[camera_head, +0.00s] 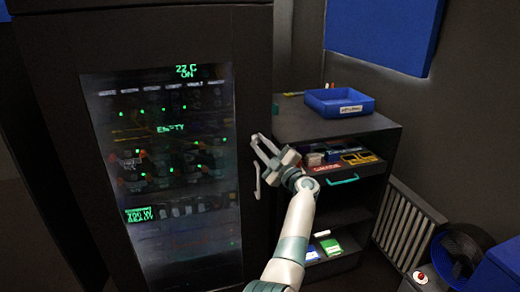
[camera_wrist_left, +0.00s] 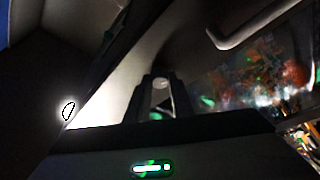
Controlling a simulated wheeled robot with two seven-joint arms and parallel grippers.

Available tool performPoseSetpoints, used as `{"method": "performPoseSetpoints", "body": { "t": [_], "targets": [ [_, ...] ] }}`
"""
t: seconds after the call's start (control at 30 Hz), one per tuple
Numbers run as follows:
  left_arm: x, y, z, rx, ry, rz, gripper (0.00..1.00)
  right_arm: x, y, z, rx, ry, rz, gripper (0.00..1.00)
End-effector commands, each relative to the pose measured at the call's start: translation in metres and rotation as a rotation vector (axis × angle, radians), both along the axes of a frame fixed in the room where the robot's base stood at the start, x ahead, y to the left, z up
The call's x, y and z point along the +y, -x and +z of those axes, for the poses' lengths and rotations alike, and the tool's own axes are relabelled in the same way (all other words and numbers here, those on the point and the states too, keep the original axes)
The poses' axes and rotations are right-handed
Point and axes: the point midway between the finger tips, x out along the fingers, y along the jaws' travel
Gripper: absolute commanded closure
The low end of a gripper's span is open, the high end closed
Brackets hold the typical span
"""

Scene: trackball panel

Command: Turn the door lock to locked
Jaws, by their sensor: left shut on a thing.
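A tall dark cabinet has a glass door (camera_head: 165,235) with green lit readouts behind it. A pale vertical door handle (camera_head: 257,182) is on the right side of the door; it also shows in the wrist view (camera_wrist_left: 245,28). My left gripper (camera_head: 257,145) is at the door's right edge, just above the handle. In the wrist view its dark fingers (camera_wrist_left: 161,88) are shut on a small pale round part, which I take as the door lock (camera_wrist_left: 160,83). The fingers hide most of the lock, so its turn position cannot be told. My right gripper is in neither view.
A dark shelf unit (camera_head: 385,145) stands right of the cabinet, with a blue tray (camera_head: 338,103) on top and small boxes below. A radiator (camera_head: 405,225) and a fan (camera_head: 455,252) are at the right. A blue panel (camera_head: 385,32) hangs on the wall.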

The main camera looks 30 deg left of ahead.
Motion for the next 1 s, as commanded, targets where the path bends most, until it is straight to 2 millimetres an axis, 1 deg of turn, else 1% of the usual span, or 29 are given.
{"method": "performPoseSetpoints", "body": {
  "t": [0.03,0.1,0.3,0.5,0.7,1.0],
  "targets": [
    [-0.001,-0.001,-0.001,-0.036,0.034,-0.001,1.00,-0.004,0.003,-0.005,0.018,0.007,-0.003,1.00],
    [-0.001,-0.001,-0.001,-0.084,0.075,0.000,1.00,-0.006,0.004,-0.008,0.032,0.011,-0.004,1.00],
    [-0.001,-0.001,0.001,-0.204,0.177,0.000,1.00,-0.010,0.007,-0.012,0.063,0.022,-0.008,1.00],
    [-0.001,-0.002,0.002,-0.283,0.244,0.000,1.00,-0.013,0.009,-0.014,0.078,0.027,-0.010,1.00],
    [-0.001,-0.001,0.003,-0.319,0.275,0.000,1.00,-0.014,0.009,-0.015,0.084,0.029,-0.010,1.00],
    [-0.001,-0.001,0.003,-0.326,0.281,0.000,1.00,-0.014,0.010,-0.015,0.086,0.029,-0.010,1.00]
  ]
}}
